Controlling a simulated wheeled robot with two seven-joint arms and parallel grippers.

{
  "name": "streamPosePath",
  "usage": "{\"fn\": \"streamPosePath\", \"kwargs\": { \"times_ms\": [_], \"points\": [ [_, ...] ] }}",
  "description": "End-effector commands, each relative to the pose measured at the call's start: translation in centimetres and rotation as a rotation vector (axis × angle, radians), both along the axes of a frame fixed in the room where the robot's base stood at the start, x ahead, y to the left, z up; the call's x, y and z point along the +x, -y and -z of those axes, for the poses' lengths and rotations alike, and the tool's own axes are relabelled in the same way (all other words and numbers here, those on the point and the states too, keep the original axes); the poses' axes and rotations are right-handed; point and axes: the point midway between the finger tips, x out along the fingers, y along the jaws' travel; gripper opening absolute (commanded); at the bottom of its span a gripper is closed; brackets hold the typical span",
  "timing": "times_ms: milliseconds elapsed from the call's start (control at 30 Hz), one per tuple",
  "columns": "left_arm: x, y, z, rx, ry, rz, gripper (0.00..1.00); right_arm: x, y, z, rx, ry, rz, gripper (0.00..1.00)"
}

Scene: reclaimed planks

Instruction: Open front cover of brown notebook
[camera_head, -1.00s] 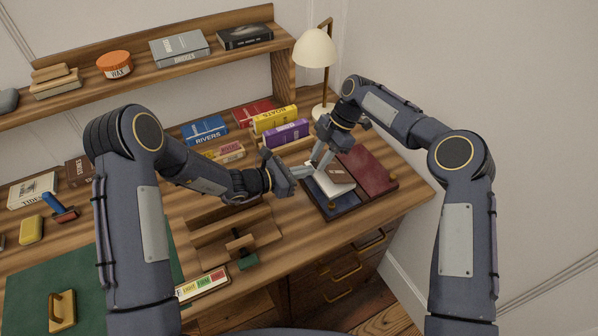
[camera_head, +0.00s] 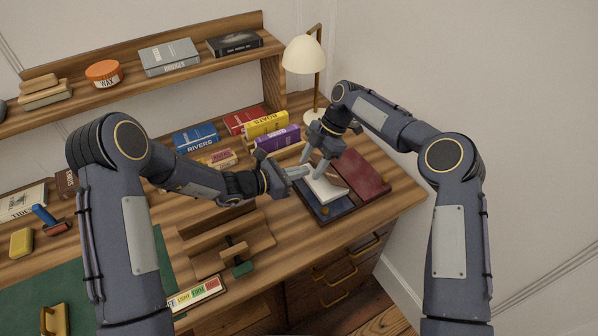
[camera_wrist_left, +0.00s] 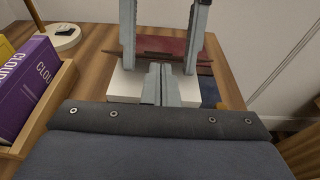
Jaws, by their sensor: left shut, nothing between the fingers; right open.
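The brown notebook lies on a dark two-panel tray (camera_head: 337,216), partly hidden by my grippers. Its white page block (camera_head: 325,188) is bare on top in the head view and also shows in the left wrist view (camera_wrist_left: 125,84). A brown strip, seemingly the cover (camera_wrist_left: 165,56), shows nearly edge-on beyond the pages; how far it is folded back I cannot tell. My left gripper (camera_head: 305,172) is shut and empty at the left side of the pages. My right gripper (camera_head: 317,174) is open, fingers pointing down at the notebook's far side, close to the left fingertips.
The tray's red panel (camera_head: 362,172) lies right of the notebook. A purple book (camera_head: 277,138) and a yellow book (camera_head: 266,124) stand behind my left gripper. A lamp (camera_head: 304,55) stands at the back. A wooden stand (camera_head: 225,240) is in front left.

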Motion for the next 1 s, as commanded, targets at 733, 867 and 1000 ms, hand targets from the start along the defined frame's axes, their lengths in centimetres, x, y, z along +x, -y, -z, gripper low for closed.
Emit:
{"fn": "streamPosePath", "kwargs": {
  "times_ms": [733,867,1000],
  "points": [
    [0.0,-0.1,0.2,0.003,-0.004,-0.001,0.00,2.9,4.4,-9.6,0.000,0.002,0.001,0.51],
    [0.0,-0.1,0.2,0.003,-0.004,-0.001,0.00,3.0,4.7,-10.3,0.000,0.001,0.000,0.51],
    [0.0,-0.1,0.2,0.003,-0.004,-0.001,0.00,2.8,5.1,-11.9,-0.014,0.010,0.027,0.51]
  ]
}}
